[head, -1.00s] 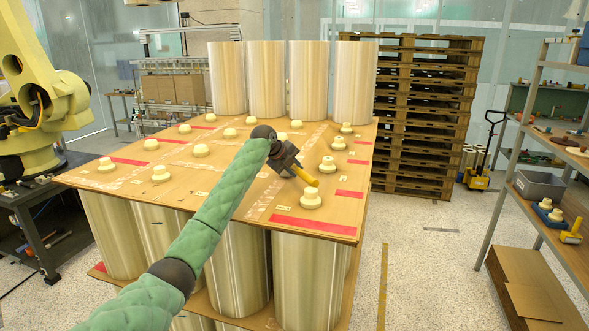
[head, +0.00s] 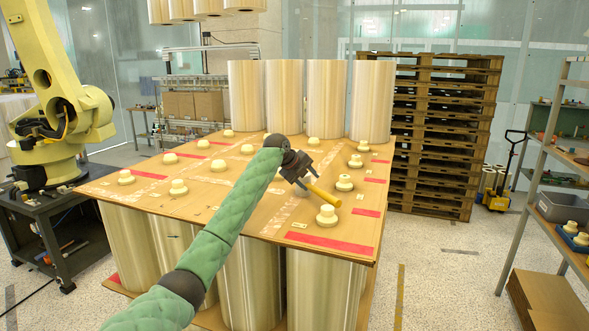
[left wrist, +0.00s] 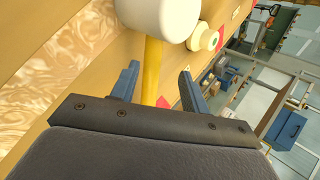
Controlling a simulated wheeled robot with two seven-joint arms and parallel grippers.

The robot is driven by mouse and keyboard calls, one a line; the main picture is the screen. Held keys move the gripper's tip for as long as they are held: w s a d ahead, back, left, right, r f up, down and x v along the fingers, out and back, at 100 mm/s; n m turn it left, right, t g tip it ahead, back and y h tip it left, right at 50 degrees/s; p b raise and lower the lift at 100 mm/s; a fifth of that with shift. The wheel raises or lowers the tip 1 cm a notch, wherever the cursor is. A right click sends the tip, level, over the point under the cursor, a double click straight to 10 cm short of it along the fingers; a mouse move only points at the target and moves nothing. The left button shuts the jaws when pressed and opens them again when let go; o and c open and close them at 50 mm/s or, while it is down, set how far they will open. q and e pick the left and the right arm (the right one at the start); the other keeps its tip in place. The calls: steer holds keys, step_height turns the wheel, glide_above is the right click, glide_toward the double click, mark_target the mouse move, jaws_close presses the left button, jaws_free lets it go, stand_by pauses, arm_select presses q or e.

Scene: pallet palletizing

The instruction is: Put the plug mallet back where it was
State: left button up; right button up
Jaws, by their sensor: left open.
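The plug mallet shows as a yellow handle (head: 324,195) sticking out down and to the right of my left gripper (head: 303,181) in the head view. In the left wrist view the yellow handle (left wrist: 152,72) lies between the spread fingers of my left gripper (left wrist: 158,85), with a gap on each side. A large white rounded piece (left wrist: 160,15) covers its far end; it looks like the mallet's head. In the head view a cream plug (head: 327,217) stands on the board close below the handle's end. I cannot tell whether they touch. My right gripper is out of sight.
The brown board (head: 225,200) carries several cream plugs and red strips over tall rolls. More rolls (head: 326,100) stand at its back. A pallet stack (head: 445,130) is behind right, a shelf rack (head: 545,150) right, and a yellow robot arm (head: 60,115) left.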

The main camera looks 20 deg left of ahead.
arm_select(q)
steer(key=b+v, duration=0.3)
steer(key=v, duration=0.6)
steer(key=shift+s+r, duration=0.2)
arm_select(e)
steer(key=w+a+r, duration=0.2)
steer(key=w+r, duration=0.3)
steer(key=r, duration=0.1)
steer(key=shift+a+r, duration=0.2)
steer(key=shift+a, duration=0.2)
arm_select(q)
steer(key=shift+a+f, duration=0.1)
steer(key=shift+a, duration=0.1)
